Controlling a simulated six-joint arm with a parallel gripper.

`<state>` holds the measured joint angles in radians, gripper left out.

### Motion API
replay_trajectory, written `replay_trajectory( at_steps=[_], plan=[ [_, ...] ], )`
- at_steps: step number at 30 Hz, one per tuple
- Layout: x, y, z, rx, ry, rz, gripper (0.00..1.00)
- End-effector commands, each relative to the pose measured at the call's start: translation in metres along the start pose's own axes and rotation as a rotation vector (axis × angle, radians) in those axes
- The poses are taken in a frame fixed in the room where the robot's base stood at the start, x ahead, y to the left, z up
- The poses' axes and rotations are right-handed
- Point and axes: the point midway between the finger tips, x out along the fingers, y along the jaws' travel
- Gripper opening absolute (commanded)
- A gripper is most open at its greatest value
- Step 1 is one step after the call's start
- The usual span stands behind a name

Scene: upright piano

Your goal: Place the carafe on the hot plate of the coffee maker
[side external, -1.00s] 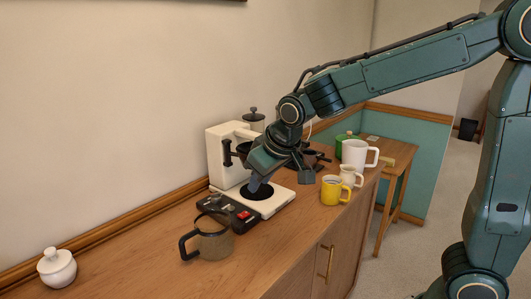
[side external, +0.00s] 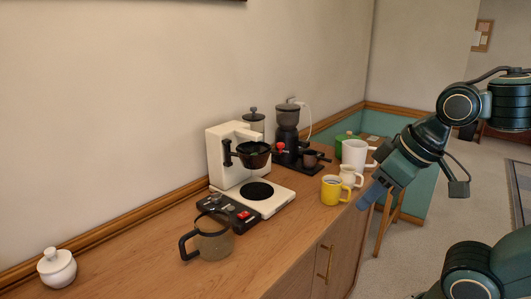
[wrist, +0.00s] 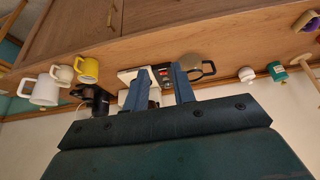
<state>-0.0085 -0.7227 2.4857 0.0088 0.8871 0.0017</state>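The carafe (side external: 213,238), a brownish glass jug with a black handle, stands upright on the wooden counter in front of the coffee maker's control panel. It also shows in the wrist view (wrist: 193,62). The white coffee maker (side external: 225,155) has a black filter holder and a round dark hot plate (side external: 258,191) on its white base; the plate is bare. My gripper (side external: 417,200) is off the counter's right edge, well away from the carafe. In the wrist view its two blue fingers (wrist: 160,88) are spread apart with nothing held between them.
A yellow mug (side external: 334,191), a small cream jug (side external: 350,175) and a white mug (side external: 356,154) stand near the counter's right end. A dark coffee grinder (side external: 287,127) is behind them. A white lidded pot (side external: 57,268) is at the left.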

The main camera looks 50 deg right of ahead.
Motion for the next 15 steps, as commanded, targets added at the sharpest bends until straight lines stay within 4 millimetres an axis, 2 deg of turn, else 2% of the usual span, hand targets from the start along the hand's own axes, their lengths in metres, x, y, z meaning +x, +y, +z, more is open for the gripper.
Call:
replay_trajectory(
  at_steps=[6, 8, 15],
  plan=[
    [-0.0017, -0.0001, 0.0084, -0.001, -0.001, -0.002, 0.26],
    [-0.0017, -0.0001, 0.0083, -0.001, -0.001, -0.002, 0.38],
    [-0.0017, -0.0001, 0.0079, -0.001, 0.000, -0.002, 0.39]
  ],
)
